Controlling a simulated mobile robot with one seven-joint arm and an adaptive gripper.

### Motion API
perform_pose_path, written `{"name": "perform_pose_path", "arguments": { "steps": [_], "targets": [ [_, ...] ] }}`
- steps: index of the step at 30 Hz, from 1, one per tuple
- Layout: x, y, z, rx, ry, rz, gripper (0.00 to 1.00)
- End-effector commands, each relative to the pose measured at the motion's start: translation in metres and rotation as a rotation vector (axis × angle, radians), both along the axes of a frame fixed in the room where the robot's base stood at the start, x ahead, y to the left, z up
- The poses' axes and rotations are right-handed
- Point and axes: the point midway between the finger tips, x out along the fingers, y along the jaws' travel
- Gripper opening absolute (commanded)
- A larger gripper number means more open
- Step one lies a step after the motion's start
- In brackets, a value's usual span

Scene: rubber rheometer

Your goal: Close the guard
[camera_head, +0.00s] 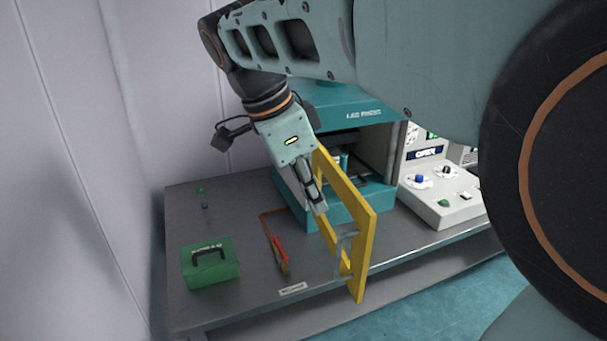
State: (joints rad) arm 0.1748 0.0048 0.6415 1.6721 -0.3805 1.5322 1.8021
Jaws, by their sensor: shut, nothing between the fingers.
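The guard (365,250) is a yellow frame with a grey handle (343,250). It stands swung out from the front of the teal rheometer (370,112), and the machine's chamber shows open behind it. My gripper (320,209) points down at the left side of the guard, close to its frame. Its fingers are together and hold nothing. I cannot tell whether the fingertips touch the guard. My arm hides the upper part of the machine and part of the guard's hinge side.
A green box (211,263) with a black handle and a red-handled tool (279,254) lie on the grey table (235,308), left of the guard. A white control unit (442,190) stands to the right. A wall (70,150) rises at the left.

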Motion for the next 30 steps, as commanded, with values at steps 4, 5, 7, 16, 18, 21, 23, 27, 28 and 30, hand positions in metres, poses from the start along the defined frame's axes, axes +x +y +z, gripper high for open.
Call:
{"name": "perform_pose_path", "arguments": {
  "steps": [4, 5, 7, 16, 18, 21, 23, 27, 28, 30],
  "targets": [
    [-0.013, -0.001, -0.005, -0.003, 0.018, -0.072, 0.00],
    [-0.014, -0.002, -0.006, -0.003, 0.020, -0.077, 0.00],
    [-0.014, -0.004, -0.011, -0.003, 0.020, -0.080, 0.00],
    [-0.010, -0.025, -0.064, -0.005, 0.022, -0.079, 0.00],
    [-0.009, -0.031, -0.078, -0.004, 0.021, -0.078, 0.00],
    [-0.007, -0.038, -0.097, -0.004, 0.022, -0.076, 0.00],
    [-0.004, -0.049, -0.093, -0.004, 0.018, -0.081, 0.00],
    [-0.001, -0.065, -0.094, -0.004, 0.017, -0.079, 0.00],
    [0.000, -0.068, -0.094, -0.004, 0.016, -0.079, 0.00],
    [0.001, -0.072, -0.095, -0.005, 0.017, -0.076, 0.00]
  ]
}}
